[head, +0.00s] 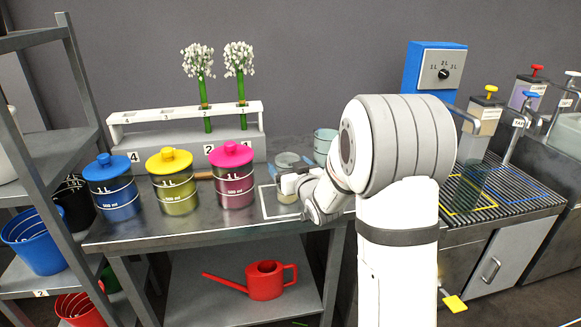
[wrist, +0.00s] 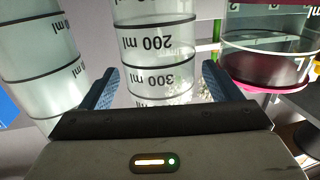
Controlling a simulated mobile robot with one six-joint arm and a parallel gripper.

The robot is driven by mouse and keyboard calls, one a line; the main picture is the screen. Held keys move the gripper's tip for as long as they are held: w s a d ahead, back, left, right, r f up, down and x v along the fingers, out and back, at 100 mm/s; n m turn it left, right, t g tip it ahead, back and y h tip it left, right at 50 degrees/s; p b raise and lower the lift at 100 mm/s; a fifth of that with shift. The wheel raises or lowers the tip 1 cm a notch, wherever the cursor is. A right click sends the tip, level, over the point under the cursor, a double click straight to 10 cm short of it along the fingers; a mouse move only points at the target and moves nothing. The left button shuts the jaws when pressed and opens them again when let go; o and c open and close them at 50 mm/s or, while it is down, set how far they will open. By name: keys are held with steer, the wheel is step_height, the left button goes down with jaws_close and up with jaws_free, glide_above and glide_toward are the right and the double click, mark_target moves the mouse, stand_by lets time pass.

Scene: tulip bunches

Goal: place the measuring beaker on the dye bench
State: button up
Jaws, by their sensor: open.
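The clear measuring beaker (head: 288,163) stands upright on the dye bench (head: 180,232), at the white marked outline (head: 266,204). My gripper (head: 293,183) is at its front right side and hides part of it. In the wrist view a clear graduated beaker (wrist: 155,42) with 200 and 300 ml marks lies between the two blue fingers of my gripper (wrist: 158,76). The fingers are apart, one on each side of it, with gaps visible. Whether a finger touches it is not clear.
Blue (head: 115,188), yellow (head: 173,182) and magenta (head: 233,176) lidded jars stand left of the beaker. Another clear vessel (head: 325,141) stands behind it. A white rack (head: 185,115) with two white-flowered bunches is at the back. A grated sink (head: 500,192) is right.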

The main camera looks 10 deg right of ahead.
steer(key=shift+r, duration=0.1)
steer(key=shift+s+r+p, duration=0.1)
steer(key=shift+r+p, duration=0.05)
steer(key=shift+p, duration=0.15)
steer(key=s+f+m+g+h, duration=0.1)
steer(key=s+g, duration=0.6)
steer(key=s, duration=1.2)
steer(key=s+f+m+g+h, duration=0.1)
steer(key=s+g, duration=0.7)
steer(key=s, duration=1.1)
step_height(320, 180, down, 2)
steer(key=shift+a+f+h, duration=0.15)
steer(key=shift+f+h, duration=0.1)
steer(key=shift+h, duration=0.45)
